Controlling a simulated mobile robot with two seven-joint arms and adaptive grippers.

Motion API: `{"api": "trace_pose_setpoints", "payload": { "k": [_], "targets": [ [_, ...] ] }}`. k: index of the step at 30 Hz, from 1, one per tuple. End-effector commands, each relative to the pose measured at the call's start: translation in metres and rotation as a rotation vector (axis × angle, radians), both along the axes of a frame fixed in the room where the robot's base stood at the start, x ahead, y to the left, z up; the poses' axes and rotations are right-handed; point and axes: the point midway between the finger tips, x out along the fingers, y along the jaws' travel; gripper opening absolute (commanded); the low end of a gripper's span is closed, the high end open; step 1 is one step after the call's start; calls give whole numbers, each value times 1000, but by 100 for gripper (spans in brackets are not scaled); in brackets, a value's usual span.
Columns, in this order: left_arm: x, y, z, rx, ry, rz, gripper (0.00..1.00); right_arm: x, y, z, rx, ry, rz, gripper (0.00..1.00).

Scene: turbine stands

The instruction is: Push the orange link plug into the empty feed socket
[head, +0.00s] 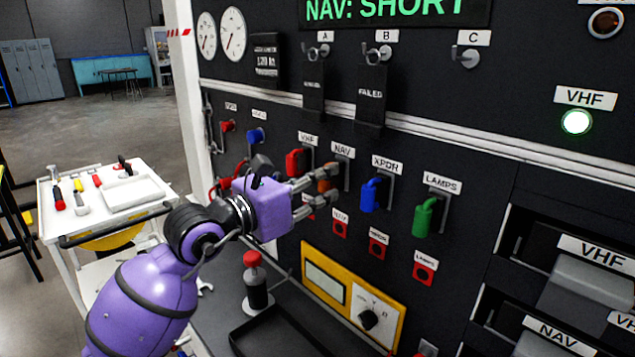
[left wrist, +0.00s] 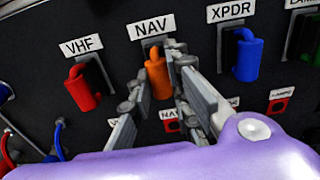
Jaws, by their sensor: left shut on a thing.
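The orange link plug (left wrist: 158,76) is under the NAV label (left wrist: 152,26) on the black panel, its top at a dark socket plate (left wrist: 155,50). I cannot tell how deep it sits in that socket. My left gripper (head: 318,188) is shut on the plug, one finger on each side, as the left wrist view shows. In the head view the plug (head: 325,180) is partly hidden by the fingers. My right gripper is not in view.
A red plug (head: 295,162) sits left under VHF; blue (head: 369,195) and green (head: 424,216) plugs sit right under XPDR and LAMPS. Red test sockets (head: 377,246) lie below. A yellow meter box (head: 340,290) and a red-capped bottle (head: 255,285) are lower. The display reads NAV: SHORT (head: 385,9).

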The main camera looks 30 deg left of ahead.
Motion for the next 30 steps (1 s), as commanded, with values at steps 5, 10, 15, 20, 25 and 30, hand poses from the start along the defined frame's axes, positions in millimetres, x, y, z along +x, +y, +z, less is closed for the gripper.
{"api": "trace_pose_setpoints", "payload": {
  "k": [5,10,15,20,25,30],
  "targets": [
    [4,0,4,-1,-10,2,0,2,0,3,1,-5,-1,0],
    [4,0,5,-1,-12,2,0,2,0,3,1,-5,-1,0],
    [4,0,5,-1,-11,2,33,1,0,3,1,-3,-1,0],
    [4,0,3,-1,-8,2,39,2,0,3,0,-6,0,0],
    [4,-1,2,-1,-5,1,45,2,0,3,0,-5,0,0],
    [3,-1,2,0,-4,1,45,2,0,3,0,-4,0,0]
  ]
}}
